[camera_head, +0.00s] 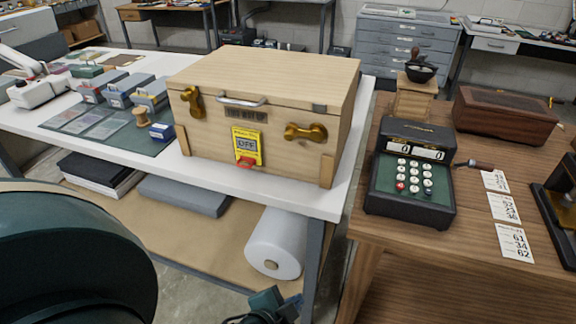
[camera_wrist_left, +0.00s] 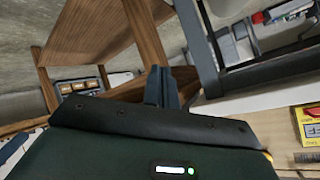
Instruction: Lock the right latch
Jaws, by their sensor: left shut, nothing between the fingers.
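A wooden crate (camera_head: 262,85) with its lid down stands on the white table. Its right latch (camera_head: 305,131) is a brass piece lying roughly horizontal on the front, below the lid edge. Its left latch (camera_head: 192,97) is brass and stands closer to upright, near the lid edge. My left gripper (camera_head: 270,305) is low at the bottom of the head view, below the table top and well apart from the right latch. In the left wrist view its fingers (camera_wrist_left: 162,88) are together and empty. My right gripper is not in view.
A yellow panel marked OFF with a red part (camera_head: 247,147) is on the crate's front. A plastic roll (camera_head: 275,243) lies on the shelf below. A black keypad machine (camera_head: 412,170) stands on the wooden desk at right. Small cases (camera_head: 100,85) are at left.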

